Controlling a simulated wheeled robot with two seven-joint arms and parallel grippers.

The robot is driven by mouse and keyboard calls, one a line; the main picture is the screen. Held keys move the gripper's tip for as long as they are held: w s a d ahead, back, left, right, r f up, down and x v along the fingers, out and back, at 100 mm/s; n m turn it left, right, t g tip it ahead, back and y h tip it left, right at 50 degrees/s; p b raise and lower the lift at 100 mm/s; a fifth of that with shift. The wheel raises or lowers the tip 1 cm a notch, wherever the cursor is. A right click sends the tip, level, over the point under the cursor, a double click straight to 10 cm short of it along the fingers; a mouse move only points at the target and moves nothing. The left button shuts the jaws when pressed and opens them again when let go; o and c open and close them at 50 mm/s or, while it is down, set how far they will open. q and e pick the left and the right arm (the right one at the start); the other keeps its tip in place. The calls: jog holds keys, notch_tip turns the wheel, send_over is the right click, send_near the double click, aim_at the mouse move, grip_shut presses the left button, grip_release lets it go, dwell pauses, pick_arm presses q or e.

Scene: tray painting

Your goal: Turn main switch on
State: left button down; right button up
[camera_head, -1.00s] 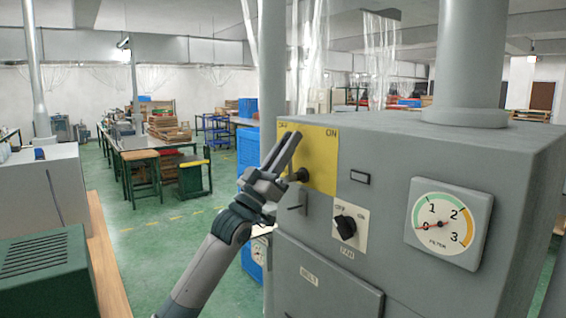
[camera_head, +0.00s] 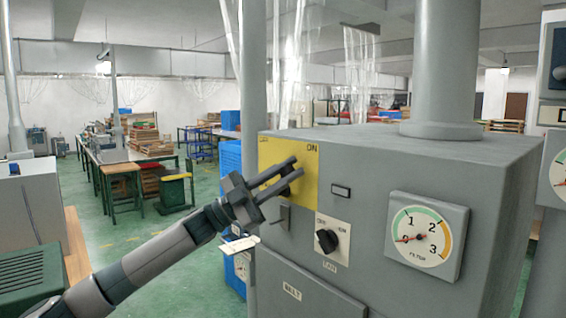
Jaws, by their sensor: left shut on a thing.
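The main switch's yellow plate (camera_head: 306,193) is on the front of the grey machine cabinet. It is marked OFF at its upper left and ON at its upper right. My left gripper (camera_head: 296,167) is in front of the plate, shut on the main switch's handle, with its fingers pointing right and slightly up. The fingers hide most of the handle; a dark round part, which looks like the switch hub (camera_head: 284,188), shows just below them. My right gripper is not in view.
Below the plate are a small grey lever (camera_head: 285,217) and a black fan knob (camera_head: 327,240). A filter gauge (camera_head: 425,238) is to the right, its needle near 0. A green machine (camera_head: 35,275) is at lower left. Benches stand farther back on open green floor.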

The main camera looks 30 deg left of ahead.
pick_arm(q)
jog(key=shift+d+f+m+g, duration=0.2)
jog(key=shift+m+g, duration=0.2)
jog(key=shift+m, duration=0.1)
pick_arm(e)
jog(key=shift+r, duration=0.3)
pick_arm(q)
jog(key=c, duration=1.6)
grip_release()
jog(key=shift+c, duration=0.2)
jog(key=shift+s, duration=0.1)
